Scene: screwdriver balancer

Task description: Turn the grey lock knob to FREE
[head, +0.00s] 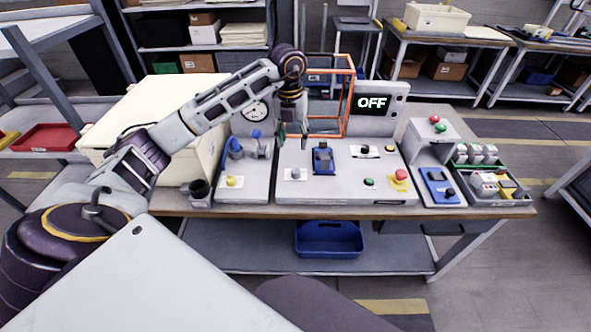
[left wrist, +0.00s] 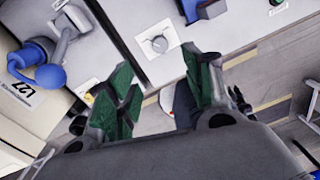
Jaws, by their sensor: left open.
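The grey lock knob (left wrist: 159,44) shows in the left wrist view as a small round knob on a white square plate. In the head view, a small knob on a white plate (head: 296,174) sits at the left of the middle console and appears to be the same one. Its markings are too small to read. My left gripper (head: 293,134) is open and empty above and behind the knob in the head view. Its green fingers also show in the left wrist view (left wrist: 158,66), spread apart, with the knob beyond their tips and not touched. My right gripper is not in view.
A display (head: 372,102) reads OFF. An orange frame (head: 345,100) stands behind the console (head: 330,193). A blue device (head: 323,158) is right of the knob, and a red button (head: 401,175) is farther right. Blue-handled fittings (head: 235,147) stand left. A cream box (head: 150,105) fills the table's left.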

